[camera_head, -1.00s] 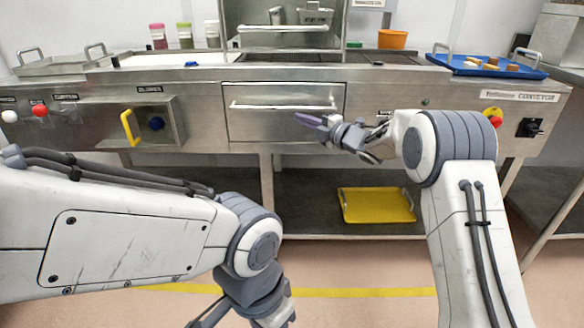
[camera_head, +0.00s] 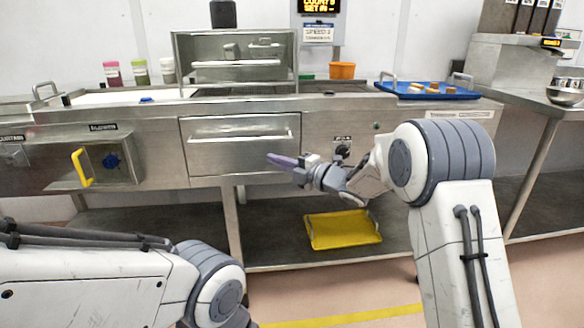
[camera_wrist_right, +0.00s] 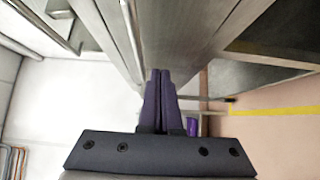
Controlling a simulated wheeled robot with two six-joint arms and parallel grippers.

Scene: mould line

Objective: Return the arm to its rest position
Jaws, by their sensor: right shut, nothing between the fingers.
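My right gripper (camera_head: 283,160) is in front of the machine's drawer front in the head view, with its purple fingers pointing left. In the right wrist view its two purple fingers (camera_wrist_right: 157,90) lie together, shut and empty. My right arm is bent at the elbow and reaches in from the lower right. My left arm comes in from the lower left; its gripper is below the picture edge and out of sight.
The steel machine (camera_head: 240,145) stands close ahead, with a yellow handle (camera_head: 82,167) at left. A blue tray (camera_head: 428,91) with several small pieces and an orange container (camera_head: 342,71) are on top. A yellow tray (camera_head: 343,230) lies on the lower shelf. A metal bowl (camera_head: 568,96) stands at right.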

